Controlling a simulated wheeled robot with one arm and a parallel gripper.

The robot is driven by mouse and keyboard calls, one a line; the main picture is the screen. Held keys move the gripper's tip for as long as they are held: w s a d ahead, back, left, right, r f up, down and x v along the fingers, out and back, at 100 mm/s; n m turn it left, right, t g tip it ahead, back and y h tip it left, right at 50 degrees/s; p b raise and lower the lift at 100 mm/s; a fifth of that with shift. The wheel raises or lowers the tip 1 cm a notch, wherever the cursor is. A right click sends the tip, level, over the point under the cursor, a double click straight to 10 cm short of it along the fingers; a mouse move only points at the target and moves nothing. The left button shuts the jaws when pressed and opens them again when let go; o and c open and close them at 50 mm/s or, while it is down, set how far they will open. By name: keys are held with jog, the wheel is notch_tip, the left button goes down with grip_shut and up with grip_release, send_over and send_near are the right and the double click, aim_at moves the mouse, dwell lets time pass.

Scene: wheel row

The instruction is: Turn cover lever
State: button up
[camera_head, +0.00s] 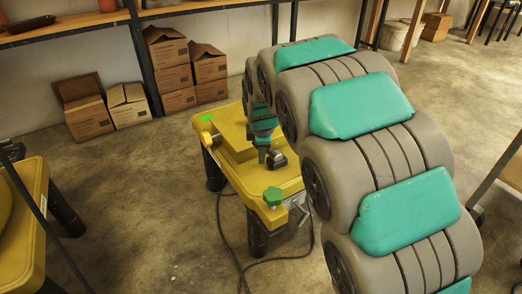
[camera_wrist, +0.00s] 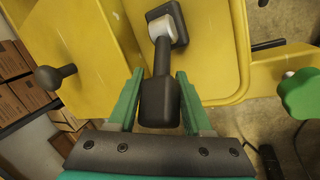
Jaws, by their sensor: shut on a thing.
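The cover lever (camera_wrist: 159,98) is a dark handle with a thick end, joined by a thin shaft to a white collar on a dark square mount on a yellow cover (camera_wrist: 210,45). My gripper (camera_wrist: 159,74) has its two green fingers on either side of the lever's thick end and is shut on it. In the head view, my gripper (camera_head: 262,153) shows only in part beside the dark lever part (camera_head: 277,160) on the yellow machine (camera_head: 245,178). My large grey and green arm hides much of the machine's right side.
A green knob (camera_head: 274,197) sits at the machine's near corner; it also shows in the wrist view (camera_wrist: 300,93). A black ball knob (camera_wrist: 48,77) sticks out at left. Another yellow machine (camera_head: 22,220) stands at left. Cardboard boxes (camera_head: 172,60) sit by the wall. A cable (camera_head: 275,259) lies on the floor.

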grip_shut()
dwell(0.8)
